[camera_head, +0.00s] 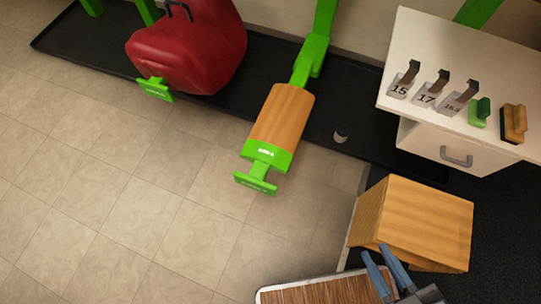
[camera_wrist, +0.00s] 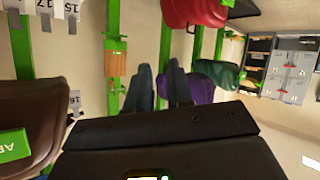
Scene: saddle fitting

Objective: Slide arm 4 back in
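A green arm with a wooden block (camera_head: 282,116) around it reaches out from the wall over the black mat in the head view. Its green front band and end plate (camera_head: 255,185) carry labels too small to read surely, so I cannot tell whether it is arm 4. An arm with a wooden block (camera_wrist: 116,64) also shows in the wrist view. My gripper (camera_head: 384,264) is at the bottom right of the head view, well apart from that arm. In the wrist view its two blue-grey fingers (camera_wrist: 160,80) are apart, with nothing between them.
A red saddle (camera_head: 192,48) sits on a neighbouring green arm. A white cabinet (camera_head: 425,75) with numbered tags stands at right. A wooden box (camera_head: 415,222) and a wood-topped surface (camera_head: 325,291) are near my gripper. A brown saddle (camera_wrist: 35,105) shows at left. The tiled floor is clear.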

